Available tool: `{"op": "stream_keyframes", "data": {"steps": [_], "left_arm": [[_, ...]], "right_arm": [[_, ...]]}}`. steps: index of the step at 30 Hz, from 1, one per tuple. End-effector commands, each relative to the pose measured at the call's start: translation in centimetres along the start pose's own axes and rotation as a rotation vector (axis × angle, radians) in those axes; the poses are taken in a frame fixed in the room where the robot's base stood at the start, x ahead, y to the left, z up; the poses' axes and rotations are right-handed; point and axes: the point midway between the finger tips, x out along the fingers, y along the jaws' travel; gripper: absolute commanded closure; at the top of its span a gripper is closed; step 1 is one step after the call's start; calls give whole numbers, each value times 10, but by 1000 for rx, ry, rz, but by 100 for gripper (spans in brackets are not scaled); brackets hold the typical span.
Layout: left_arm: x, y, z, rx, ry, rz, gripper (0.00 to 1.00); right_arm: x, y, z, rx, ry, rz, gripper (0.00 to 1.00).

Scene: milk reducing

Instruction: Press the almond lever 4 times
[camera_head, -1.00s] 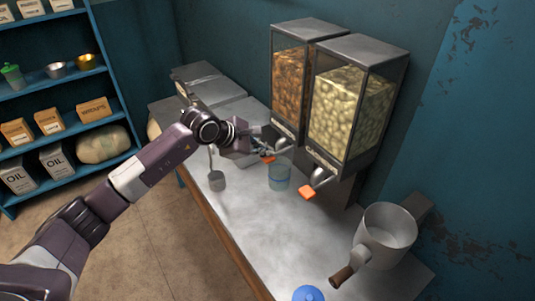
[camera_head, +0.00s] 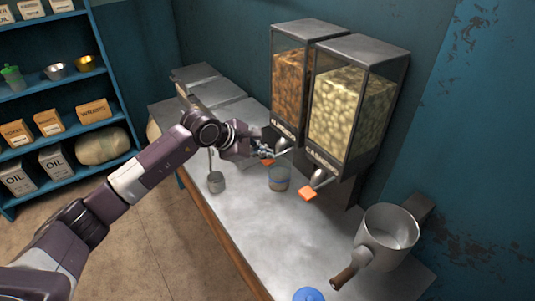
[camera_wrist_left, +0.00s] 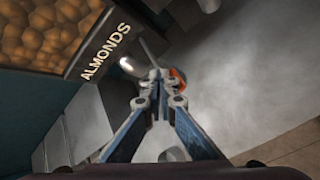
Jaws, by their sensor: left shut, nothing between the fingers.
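The almond dispenser (camera_head: 290,86) is a clear-fronted box of brown almonds on the wall, and its "ALMONDS" label (camera_wrist_left: 106,50) shows in the left wrist view. The orange almond lever (camera_head: 267,162) sits below its spout. It is partly hidden behind the fingertips in the left wrist view (camera_wrist_left: 180,76). My left gripper (camera_head: 270,153) is shut and empty, with its tips right at the lever; I cannot tell whether they touch it. It also shows in the left wrist view (camera_wrist_left: 159,76). A clear glass (camera_head: 279,179) stands on the counter below the spout.
A second dispenser (camera_head: 346,108) with pale contents and an orange lever (camera_head: 307,194) stands to the right. A white pot (camera_head: 386,236) with a wooden handle and a blue object (camera_head: 308,293) are at the front right. A grey ladle-like cup (camera_head: 216,182) hangs at the counter's left edge.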

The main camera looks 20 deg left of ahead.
Motion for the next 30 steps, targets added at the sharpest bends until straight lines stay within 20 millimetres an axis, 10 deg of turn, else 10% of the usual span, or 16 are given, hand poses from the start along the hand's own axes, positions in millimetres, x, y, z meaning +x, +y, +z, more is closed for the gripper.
{"op": "stream_keyframes", "data": {"steps": [30], "left_arm": [[-26,20,18,1,0,0,100]], "right_arm": [[-14,0,-1,0,0,-1,60]]}}
